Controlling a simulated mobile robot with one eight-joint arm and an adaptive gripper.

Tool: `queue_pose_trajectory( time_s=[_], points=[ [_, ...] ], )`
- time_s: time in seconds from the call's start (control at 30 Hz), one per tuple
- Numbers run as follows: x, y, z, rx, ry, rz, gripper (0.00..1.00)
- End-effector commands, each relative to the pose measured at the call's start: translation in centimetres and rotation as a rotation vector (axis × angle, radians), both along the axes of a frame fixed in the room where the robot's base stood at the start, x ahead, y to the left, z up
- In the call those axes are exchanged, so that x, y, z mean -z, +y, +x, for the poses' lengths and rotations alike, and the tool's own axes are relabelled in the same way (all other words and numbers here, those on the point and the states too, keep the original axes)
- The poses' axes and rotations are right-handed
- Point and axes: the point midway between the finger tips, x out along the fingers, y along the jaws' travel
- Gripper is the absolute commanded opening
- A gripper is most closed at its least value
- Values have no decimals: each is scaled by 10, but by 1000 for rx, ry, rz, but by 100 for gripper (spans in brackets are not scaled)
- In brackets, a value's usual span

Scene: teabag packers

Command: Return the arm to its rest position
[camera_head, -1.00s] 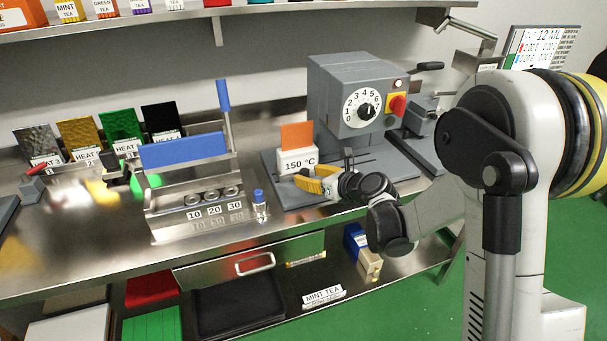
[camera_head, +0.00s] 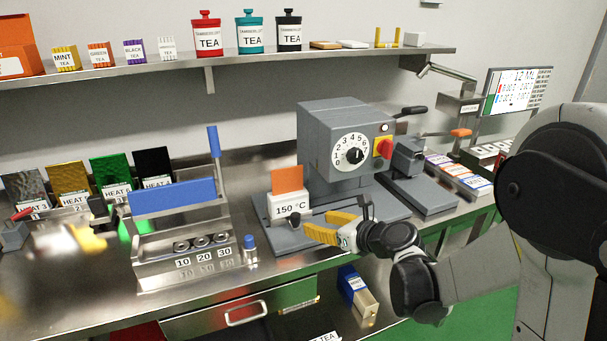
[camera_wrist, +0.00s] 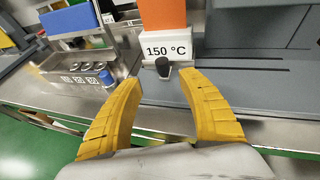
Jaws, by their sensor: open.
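My gripper (camera_head: 329,228) has yellow fingers and shows in the head view at the front of the bench, before the grey machine. In the wrist view my gripper (camera_wrist: 166,100) is open, its two curved fingers spread with nothing between them. A small black knob (camera_wrist: 162,67) lies beyond the fingertips, below the white 150 °C block (camera_wrist: 168,46). My arm reaches in from the right of the head view.
The grey machine (camera_head: 341,120) with a numbered dial stands behind my gripper. A shelf (camera_head: 230,68) with tea tins runs above. Green floor lies in front of the bench.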

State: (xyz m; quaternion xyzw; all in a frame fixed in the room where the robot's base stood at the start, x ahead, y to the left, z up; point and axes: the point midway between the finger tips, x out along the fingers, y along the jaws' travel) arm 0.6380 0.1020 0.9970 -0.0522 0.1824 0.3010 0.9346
Motion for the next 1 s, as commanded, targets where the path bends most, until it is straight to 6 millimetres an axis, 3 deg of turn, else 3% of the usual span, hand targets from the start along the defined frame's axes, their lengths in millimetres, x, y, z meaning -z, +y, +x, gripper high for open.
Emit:
queue_pose_trajectory(
  time_s=[0.07, 0.13, 0.23, 0.33, 0.43, 0.53, 0.6, 0.7, 0.8, 0.83, 1.0],
  points=[
    [-18, -1, 2, 38, -9, 62, 47],
    [-49, -4, 5, 112, -23, 183, 47],
    [-116, -24, 7, 290, -37, 483, 47],
    [-178, -67, -4, 523, -14, 896, 47],
    [-203, -116, -28, 761, 53, 1309, 47],
    [-193, -157, -66, 1008, 162, 1709, 47],
    [-168, -172, -101, 1193, 264, 1973, 47],
    [-121, -171, -157, 1474, 441, 2296, 47],
    [-80, -150, -208, 1733, 615, 2508, 47],
    [-71, -142, -221, -1746, -640, -2474, 47],
    [-43, -110, -268, -1675, -680, -2169, 47]
  ],
)
